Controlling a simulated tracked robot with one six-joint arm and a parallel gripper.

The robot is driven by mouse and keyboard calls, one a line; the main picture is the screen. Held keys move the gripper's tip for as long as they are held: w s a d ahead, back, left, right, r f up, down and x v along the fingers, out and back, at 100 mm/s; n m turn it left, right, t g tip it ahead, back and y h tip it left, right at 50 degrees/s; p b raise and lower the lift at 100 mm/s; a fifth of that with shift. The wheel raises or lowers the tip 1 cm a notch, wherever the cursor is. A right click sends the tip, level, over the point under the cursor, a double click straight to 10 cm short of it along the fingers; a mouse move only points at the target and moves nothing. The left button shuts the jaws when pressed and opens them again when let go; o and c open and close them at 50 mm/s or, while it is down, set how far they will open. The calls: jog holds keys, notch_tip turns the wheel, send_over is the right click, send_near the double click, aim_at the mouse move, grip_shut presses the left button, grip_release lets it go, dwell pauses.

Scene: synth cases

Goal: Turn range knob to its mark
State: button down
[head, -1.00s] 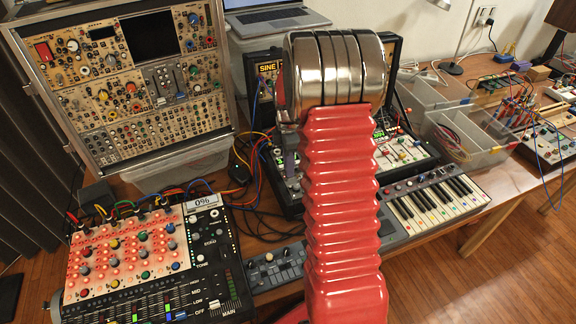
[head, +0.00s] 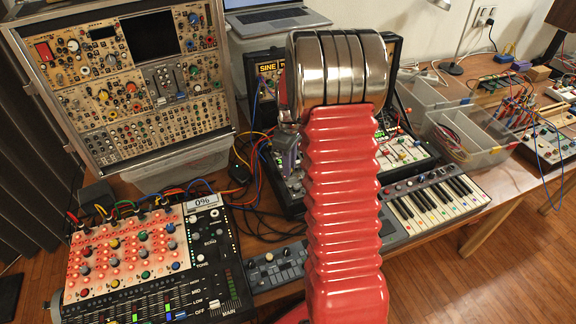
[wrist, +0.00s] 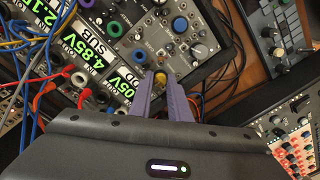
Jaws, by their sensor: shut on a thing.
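In the wrist view, my gripper (wrist: 163,84) has its two purple fingers shut on a small yellow knob (wrist: 161,75) on a dark panel. No label or mark for this knob can be read, so I cannot tell from print that it is the range knob.
A blue knob (wrist: 180,25) and other knobs sit close by. Patch cables (wrist: 40,45) crowd the left of the wrist view. A small keyboard (head: 435,200) and clear bins (head: 465,135) stand to the right in the head view.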

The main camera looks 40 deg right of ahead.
jog(key=m, duration=0.4)
jog(key=shift+d+m, duration=0.1)
jog(key=shift+m, duration=0.2)
jog(key=m, duration=0.5)
dwell(0.3)
jog(key=c, duration=1.7)
grip_release()
jog(key=shift+o, duration=0.2)
jog(key=shift+r, duration=0.15)
notch_tip(320, 180, up, 14)
jog(key=shift+d+f, duration=0.25)
